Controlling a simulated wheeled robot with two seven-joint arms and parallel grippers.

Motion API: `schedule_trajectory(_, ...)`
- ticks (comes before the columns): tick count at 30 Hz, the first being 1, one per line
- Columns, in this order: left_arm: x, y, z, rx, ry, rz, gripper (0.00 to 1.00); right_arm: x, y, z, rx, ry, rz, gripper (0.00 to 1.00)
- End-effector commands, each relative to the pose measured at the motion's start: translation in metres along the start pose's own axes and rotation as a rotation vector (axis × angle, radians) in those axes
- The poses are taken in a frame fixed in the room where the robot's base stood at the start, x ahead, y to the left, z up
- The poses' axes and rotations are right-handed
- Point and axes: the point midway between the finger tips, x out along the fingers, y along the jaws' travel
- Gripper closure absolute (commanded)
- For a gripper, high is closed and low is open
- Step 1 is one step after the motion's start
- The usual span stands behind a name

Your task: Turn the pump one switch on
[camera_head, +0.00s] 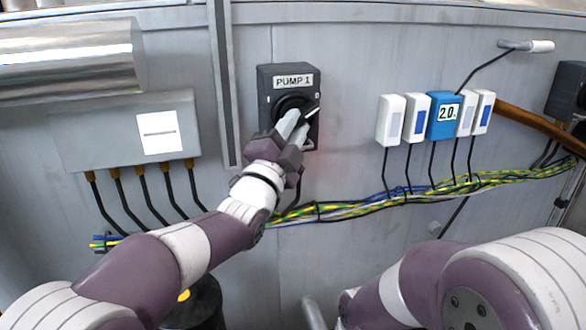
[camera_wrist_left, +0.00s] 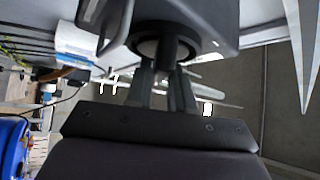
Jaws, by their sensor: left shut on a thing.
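The pump one switch is a dark box (camera_head: 268,82) on the grey wall, with a white label reading "PUMP 1" and a round black rotary knob (camera_head: 292,102). My left gripper (camera_head: 295,122) is at the knob and shut on it. In the left wrist view, the two fingers of the left gripper (camera_wrist_left: 162,80) reach up to the knob and box (camera_wrist_left: 205,18). The fingers hide much of the knob, and I cannot tell its exact angle. My right arm shows at the lower right; its gripper is not in view.
A grey box (camera_head: 90,120) with several cables is on the wall to the left. White and blue modules (camera_head: 390,120) are to the right. A bundle of yellow-green and blue wires (camera_head: 350,205) runs below the switch. A vertical rail (camera_head: 222,90) stands left of the switch.

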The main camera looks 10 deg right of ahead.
Motion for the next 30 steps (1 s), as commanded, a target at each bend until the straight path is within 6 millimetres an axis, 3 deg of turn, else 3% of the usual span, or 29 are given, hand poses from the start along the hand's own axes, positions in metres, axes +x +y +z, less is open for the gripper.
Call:
schedule_trajectory(1,-0.007,0.019,0.007,-0.03,-0.001,-0.023,1.0,0.03,0.0,0.004,0.0,0.0,0.0,1.0)
schedule_trajectory(3,-0.006,0.019,0.006,-0.076,-0.001,-0.07,1.0,0.047,0.0,0.005,0.0,0.0,0.0,1.0)
schedule_trajectory(12,-0.002,0.02,0.004,-0.278,-0.003,-0.269,1.0,0.101,0.0,0.012,0.0,0.0,0.0,1.0)
schedule_trajectory(19,0.001,0.019,0.0,-0.431,-0.004,-0.42,1.0,0.118,0.0,0.014,0.0,0.0,0.0,1.0)
schedule_trajectory(30,0.005,0.018,-0.004,-0.626,-0.006,-0.618,1.0,0.118,0.0,0.014,0.0,0.001,0.0,1.0)
